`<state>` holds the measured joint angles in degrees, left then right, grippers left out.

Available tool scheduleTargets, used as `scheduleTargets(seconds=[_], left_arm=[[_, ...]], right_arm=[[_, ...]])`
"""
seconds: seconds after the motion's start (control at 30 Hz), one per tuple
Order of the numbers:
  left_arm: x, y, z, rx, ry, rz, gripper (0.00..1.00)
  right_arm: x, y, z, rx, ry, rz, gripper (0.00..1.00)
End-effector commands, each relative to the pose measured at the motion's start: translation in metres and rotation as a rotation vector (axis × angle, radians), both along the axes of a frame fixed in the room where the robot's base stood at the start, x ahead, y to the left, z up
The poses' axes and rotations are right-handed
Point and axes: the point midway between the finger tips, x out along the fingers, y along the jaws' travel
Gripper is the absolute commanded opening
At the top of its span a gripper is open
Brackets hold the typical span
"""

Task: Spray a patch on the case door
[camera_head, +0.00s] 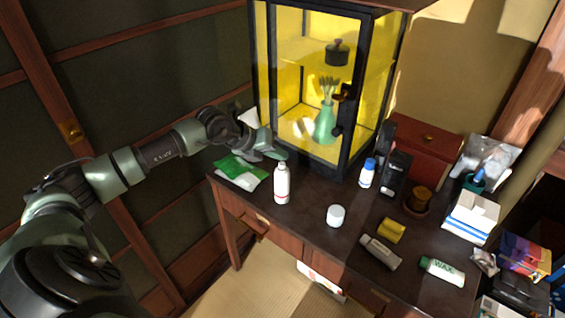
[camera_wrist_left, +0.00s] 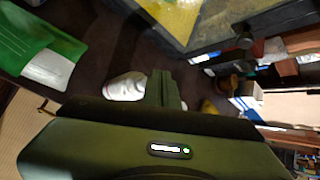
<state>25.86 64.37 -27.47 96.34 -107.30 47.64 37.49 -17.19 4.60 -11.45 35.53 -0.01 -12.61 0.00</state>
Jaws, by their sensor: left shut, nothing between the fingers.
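The glass case (camera_head: 262,90) has a black frame and yellow inside, and stands at the back of the dark desk. Its door (camera_head: 300,120) faces me and looks shut, with a black latch (camera_head: 343,108) at its right side. My left gripper (camera_head: 266,154) is shut and empty, low in front of the case's left corner. A white bottle (camera_head: 282,186) stands upright just in front of the gripper. In the left wrist view the shut fingers (camera_wrist_left: 165,88) are beside a white object (camera_wrist_left: 125,87), probably this bottle. A smaller blue-capped bottle (camera_head: 367,174) stands right of the door. My right gripper is out of view.
A green packet (camera_head: 238,168) lies below my left gripper. A white jar (camera_head: 335,215), a yellow block (camera_head: 391,230) and tubes (camera_head: 380,252) stand or lie on the desk (camera_head: 300,220). Boxes crowd the right. A green vase (camera_head: 325,122) stands inside the case.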

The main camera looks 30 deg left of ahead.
Motion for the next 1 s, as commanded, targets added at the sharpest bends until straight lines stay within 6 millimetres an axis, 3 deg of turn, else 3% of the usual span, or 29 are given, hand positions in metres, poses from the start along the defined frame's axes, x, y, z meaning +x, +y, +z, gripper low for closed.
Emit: scheduleTargets(seconds=[0.63, 1.0], left_arm=[[0.000, 0.000, 0.059, 0.000, -0.001, 0.001, 0.00], [0.000, 0.000, 0.060, 0.000, -0.001, 0.001, 0.00]], right_arm=[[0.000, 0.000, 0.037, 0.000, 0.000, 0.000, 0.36], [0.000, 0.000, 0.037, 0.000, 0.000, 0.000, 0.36]])
